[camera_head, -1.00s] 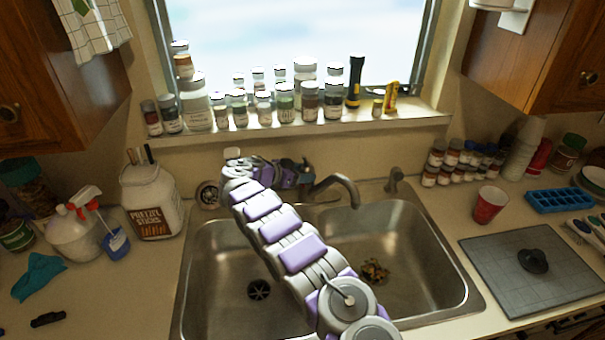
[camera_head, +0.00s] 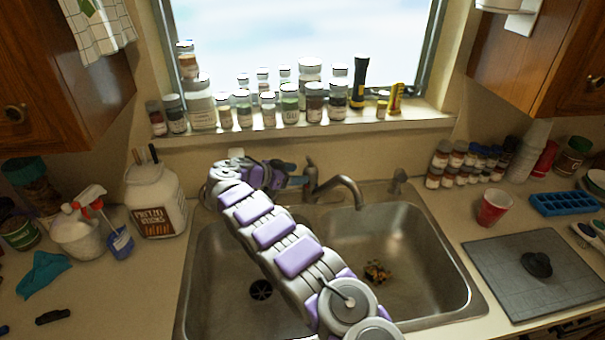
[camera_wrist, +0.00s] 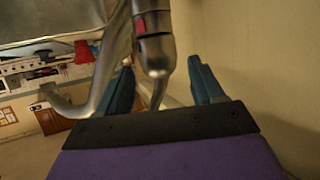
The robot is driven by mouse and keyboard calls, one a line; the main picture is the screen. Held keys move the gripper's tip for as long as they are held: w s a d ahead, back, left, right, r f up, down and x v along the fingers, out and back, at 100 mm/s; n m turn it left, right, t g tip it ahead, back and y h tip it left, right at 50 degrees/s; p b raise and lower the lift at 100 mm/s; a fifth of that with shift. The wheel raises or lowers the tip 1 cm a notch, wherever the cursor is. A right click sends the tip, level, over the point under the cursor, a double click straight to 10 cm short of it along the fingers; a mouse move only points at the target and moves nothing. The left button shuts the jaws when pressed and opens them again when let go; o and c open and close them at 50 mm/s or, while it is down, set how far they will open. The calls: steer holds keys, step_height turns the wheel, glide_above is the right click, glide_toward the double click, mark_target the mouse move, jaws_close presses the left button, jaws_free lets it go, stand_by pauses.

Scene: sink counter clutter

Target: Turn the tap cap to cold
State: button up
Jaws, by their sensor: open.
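The metal tap stands behind the sink, its cap (camera_head: 311,174) upright and its spout (camera_head: 345,186) curving right over the basin. In the wrist view the tap cap (camera_wrist: 154,52) carries a red mark and lies across the space between my fingers. My gripper (camera_head: 293,174) is just left of the cap in the head view, with its blue fingers pointing at it. In the wrist view my gripper (camera_wrist: 162,68) is open, one finger each side of the cap. I cannot tell whether either finger touches it.
My arm crosses the left basin. Several jars (camera_head: 290,104) line the windowsill behind the tap. A small dispenser (camera_head: 398,181) stands right of the spout. A white jug (camera_head: 153,190) is left of the sink; a red cup (camera_head: 493,207) is right of it.

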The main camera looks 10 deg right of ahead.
mark_target(305, 173)
steer(key=v, duration=0.2)
steer(key=shift+a+r, duration=0.1)
steer(key=shift+a, duration=0.3)
steer(key=shift+s, duration=0.1)
steer(key=x, duration=0.9)
steer(key=shift+s+d, duration=0.1)
steer(key=shift+d, duration=0.25)
steer(key=shift+c, duration=0.2)
steer(key=shift+a, duration=0.1)
steer(key=c, duration=0.6)
